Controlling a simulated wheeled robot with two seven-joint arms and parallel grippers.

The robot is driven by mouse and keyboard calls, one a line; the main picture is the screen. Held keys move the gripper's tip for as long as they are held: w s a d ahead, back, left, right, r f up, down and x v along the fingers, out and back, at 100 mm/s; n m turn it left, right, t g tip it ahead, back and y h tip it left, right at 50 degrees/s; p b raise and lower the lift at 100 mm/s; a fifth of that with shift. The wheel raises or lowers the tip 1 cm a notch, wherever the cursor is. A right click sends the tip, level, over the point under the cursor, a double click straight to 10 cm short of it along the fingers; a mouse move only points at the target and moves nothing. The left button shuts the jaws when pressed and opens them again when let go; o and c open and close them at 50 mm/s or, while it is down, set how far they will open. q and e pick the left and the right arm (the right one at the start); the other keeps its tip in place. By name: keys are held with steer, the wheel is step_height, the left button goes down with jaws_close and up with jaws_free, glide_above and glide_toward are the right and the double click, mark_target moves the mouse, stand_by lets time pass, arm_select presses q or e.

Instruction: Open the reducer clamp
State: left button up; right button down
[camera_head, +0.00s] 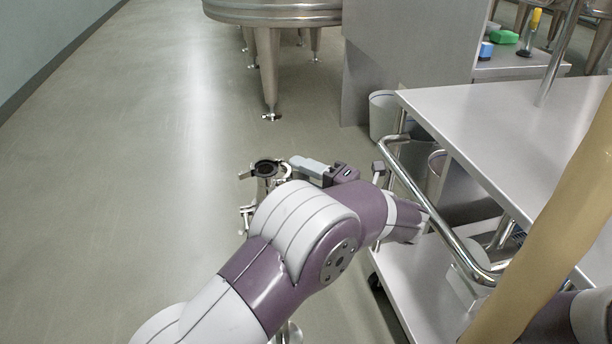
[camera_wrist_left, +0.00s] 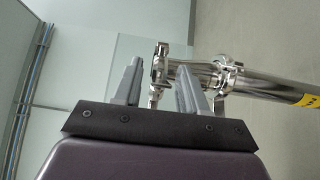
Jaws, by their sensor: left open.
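A steel pipe fitting with a dark open top (camera_head: 268,167) stands beyond my left arm in the head view, partly hidden by it. A small clamp part (camera_head: 246,173) sticks out at its left. My left gripper (camera_head: 306,167) is at the fitting's right with grey fingers. In the left wrist view my left gripper (camera_wrist_left: 159,66) is open. A chrome clamp (camera_wrist_left: 160,52) shows between and beyond the fingertips, and I cannot tell whether they touch it. A second clamp (camera_wrist_left: 229,73) sits further right along the pipe (camera_wrist_left: 270,88). I cannot tell which is the reducer clamp. My right gripper is out of view.
A steel cart (camera_head: 520,125) with a tubular handle stands close on the right. A grey bucket (camera_head: 383,115) is behind it. A round vat (camera_head: 272,12) stands at the back. A tan shape (camera_head: 560,220) crosses the right side. The floor at left is clear.

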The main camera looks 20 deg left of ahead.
arm_select(q)
steer(key=shift+a, duration=0.1)
steer(key=shift+o, duration=1.1)
steer(key=r+p, duration=0.2)
steer(key=r, duration=0.1)
steer(key=r+p, duration=0.1)
steer(key=r, duration=0.1)
steer(key=shift+w+d, duration=0.1)
steer(key=shift+d, duration=0.15)
steer(key=o, duration=0.3)
steer(key=d+r, duration=0.1)
steer(key=d+r+p, duration=0.1)
steer(key=d, duration=0.1)
steer(key=d+r+p, duration=0.1)
steer(key=shift+d, duration=0.4)
steer(key=s+d+r, duration=0.1)
steer(key=d, duration=0.1)
steer(key=s+d+r+p, duration=0.1)
steer(key=d, duration=0.1)
steer(key=s+d+r+p, duration=0.1)
steer(key=d, duration=0.1)
steer(key=shift+r, duration=0.2)
steer(key=c, duration=0.5)
steer(key=shift+w+d+f, duration=0.15)
steer(key=shift+f, duration=0.05)
